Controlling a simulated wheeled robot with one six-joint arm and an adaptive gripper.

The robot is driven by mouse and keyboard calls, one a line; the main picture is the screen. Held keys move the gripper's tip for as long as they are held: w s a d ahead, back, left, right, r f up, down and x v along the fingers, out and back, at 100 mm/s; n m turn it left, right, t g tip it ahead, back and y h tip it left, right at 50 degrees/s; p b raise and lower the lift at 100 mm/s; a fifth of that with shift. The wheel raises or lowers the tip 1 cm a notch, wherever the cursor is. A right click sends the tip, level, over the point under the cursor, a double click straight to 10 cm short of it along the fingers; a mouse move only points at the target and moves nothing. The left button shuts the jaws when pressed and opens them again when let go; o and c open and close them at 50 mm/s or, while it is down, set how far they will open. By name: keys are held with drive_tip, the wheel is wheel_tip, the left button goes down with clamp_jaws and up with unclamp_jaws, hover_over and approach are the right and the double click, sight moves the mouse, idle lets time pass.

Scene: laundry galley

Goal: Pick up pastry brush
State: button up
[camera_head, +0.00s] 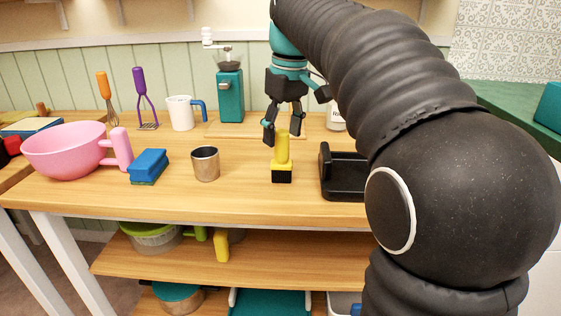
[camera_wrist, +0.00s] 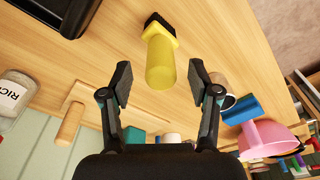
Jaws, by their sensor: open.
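The pastry brush (camera_head: 282,155) stands upright on the wooden table, with a yellow handle up and black bristles down. In the wrist view the pastry brush (camera_wrist: 160,58) shows ahead of the fingertips, its yellow handle end pointing toward the gap between them. My gripper (camera_head: 284,124) is open and empty, above and slightly behind the brush in the head view. In the wrist view my gripper (camera_wrist: 159,80) has one finger on either side of the handle's line. I cannot tell whether the fingers touch the handle.
A black holder (camera_head: 342,173) stands close right of the brush, partly hidden by my arm. A metal cup (camera_head: 205,164), blue sponge (camera_head: 149,166) and pink bowl (camera_head: 66,150) stand left. A teal grinder (camera_head: 230,95) and white jug (camera_head: 181,113) are behind. The table front near the brush is clear.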

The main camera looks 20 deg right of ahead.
sight(280, 143)
drive_tip(key=f, duration=0.3)
drive_tip(key=shift+w+a+f, duration=0.1)
drive_tip(key=shift+w+a, duration=0.1)
clamp_jaws()
